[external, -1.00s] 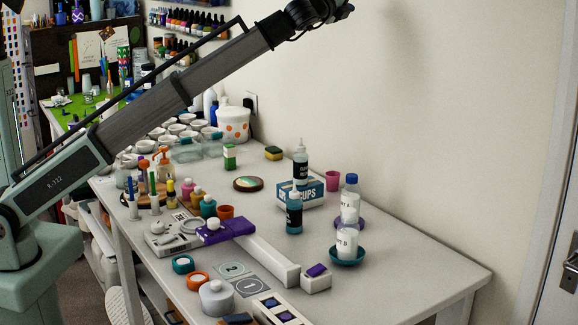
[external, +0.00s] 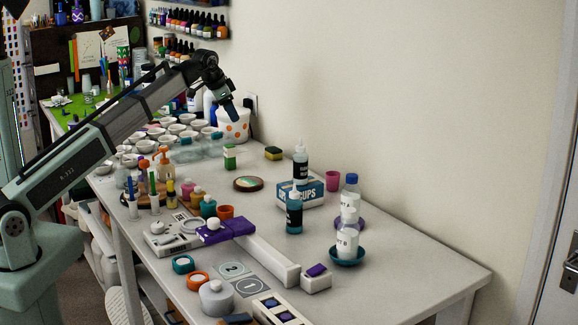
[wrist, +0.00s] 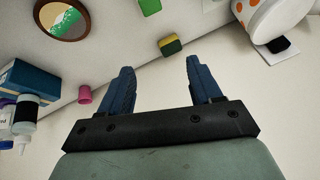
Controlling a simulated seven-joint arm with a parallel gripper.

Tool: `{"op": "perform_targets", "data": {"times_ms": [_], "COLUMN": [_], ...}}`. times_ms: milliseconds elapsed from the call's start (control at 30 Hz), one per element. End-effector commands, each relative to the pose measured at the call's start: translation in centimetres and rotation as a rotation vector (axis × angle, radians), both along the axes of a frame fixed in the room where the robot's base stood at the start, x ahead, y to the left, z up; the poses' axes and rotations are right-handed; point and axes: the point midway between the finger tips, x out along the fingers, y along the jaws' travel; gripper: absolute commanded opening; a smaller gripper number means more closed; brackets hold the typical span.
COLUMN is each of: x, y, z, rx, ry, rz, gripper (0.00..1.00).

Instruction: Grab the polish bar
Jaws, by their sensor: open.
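A small upright green block with a white band (external: 230,157) stands on the table left of the sponge and looks like the polish bar, though its label is too small to read. Its green part shows at the top edge of the wrist view (wrist: 150,6). My gripper (external: 234,114) is open and empty, above the table in front of the white pot with orange dots. In the wrist view, the blue fingers of my gripper (wrist: 158,76) are spread apart with nothing between them. The green block lies beyond the fingertips.
A yellow-green sponge (external: 273,153) sits near the wall, right of the block. The orange-dotted pot (external: 233,125) stands behind it. A round brown coaster (external: 248,184) and a blue cups box (external: 300,193) with bottles are nearer. Bare table surrounds the block's right side.

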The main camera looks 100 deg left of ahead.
Motion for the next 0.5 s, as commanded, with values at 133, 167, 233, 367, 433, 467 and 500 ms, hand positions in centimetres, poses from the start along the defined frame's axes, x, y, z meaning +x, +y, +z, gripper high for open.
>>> {"op": "perform_targets", "data": {"times_ms": [133,167,233,367,433,467,500], "x": [-3.3,-3.7,-4.2,-4.4,-4.1,-4.0,-3.8], "y": [-1.1,-1.2,-1.4,-1.4,-1.2,-1.1,-1.0], "z": [-2.2,-2.4,-2.8,-3.7,-4.4,-4.8,-5.4], "rx": [-0.136,-0.154,-0.186,-0.209,-0.211,-0.211,-0.21], "ry": [-0.065,-0.072,-0.087,-0.097,-0.097,-0.096,-0.096], "rz": [0.083,0.094,0.111,0.122,0.122,0.123,0.122], "gripper": [0.64,0.64,0.64,0.64,0.64,0.64,0.64]}}
